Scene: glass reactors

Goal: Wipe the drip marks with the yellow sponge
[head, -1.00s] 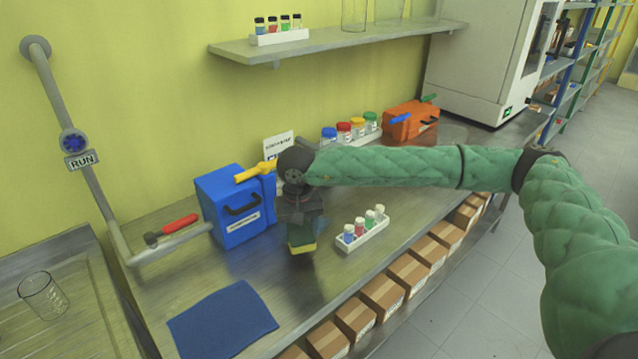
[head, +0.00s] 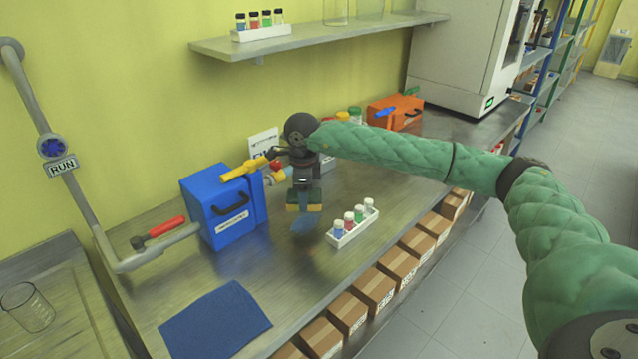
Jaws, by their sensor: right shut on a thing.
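My right gripper (head: 303,190) is shut on the sponge (head: 303,208), which has a dark green layer and a yellow edge. The gripper points down over the steel bench, to the right of the blue box. I cannot tell whether the sponge touches the bench or hangs just above it. A bluish smear (head: 304,224) shows on the bench just in front of the sponge. Any marks under the sponge are hidden. My left gripper is not in view.
A white rack of vials (head: 352,227) stands close to the right of the smear. The blue box (head: 222,208) with a yellow handle stands left. A blue cloth (head: 215,320) lies at the front left. An orange box (head: 394,112) stands at the back. A shelf (head: 320,36) hangs above.

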